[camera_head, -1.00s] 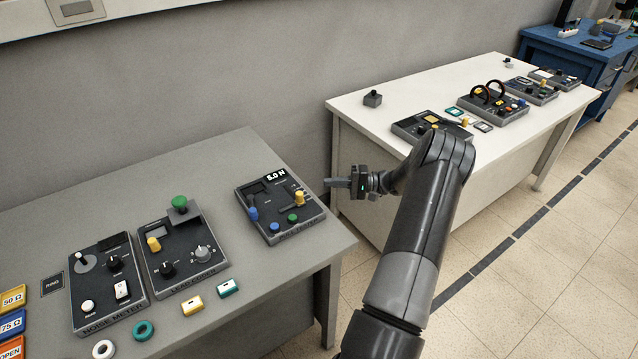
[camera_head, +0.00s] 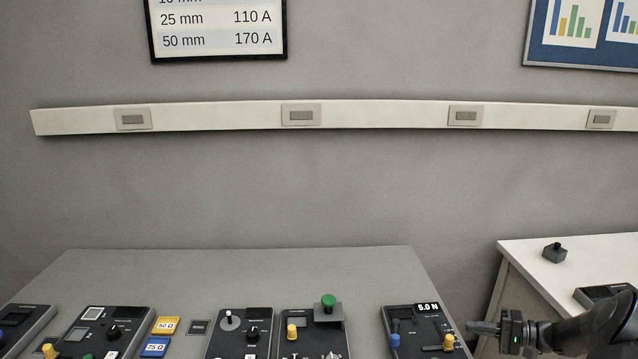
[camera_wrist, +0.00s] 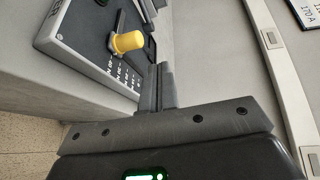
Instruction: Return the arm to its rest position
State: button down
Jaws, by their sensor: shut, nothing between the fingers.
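My gripper (camera_head: 472,327) is at the lower right of the head view, its fingers pointing left toward the right end of the grey bench (camera_head: 240,262). Its fingers are together and hold nothing. The pull tester box marked 5.0 N (camera_head: 428,309) lies just left of the fingertips, with a gap between them in the picture. In the wrist view the shut fingers (camera_wrist: 164,88) stand beside a dark box with a yellow knob (camera_wrist: 127,42). My forearm runs off the lower right edge, so most of the arm is hidden.
Several instrument boxes line the bench front, one with a green knob (camera_head: 328,300). A white table (camera_head: 520,254) with a small dark block (camera_head: 554,252) stands at right. The wall behind carries a socket rail (camera_head: 380,113) and a chart (camera_head: 217,30). The bench's back strip is clear.

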jog(key=s+a+r+n+g+h, duration=0.2)
jog(key=s+a+r+g+h, duration=0.15)
jog(key=a+r, duration=0.6)
jog(key=s+a+r+n+g+h, duration=0.2)
jog(key=s+a+r+g+h, duration=0.25)
jog(key=a, duration=0.75)
jog(key=s+a+r+n+t+h, duration=0.1)
jog(key=s+a+r+t+h, duration=0.2)
jog(key=s, duration=0.7)
jog(key=s+a+r+t+h, duration=0.3)
jog(key=s+a+r, duration=0.1)
jog(key=s, duration=0.7)
jog(key=shift+a+r+n, duration=0.35)
jog(key=shift+r+n, duration=0.05)
jog(key=shift+r, duration=0.05)
jog(key=shift+w, duration=0.1)
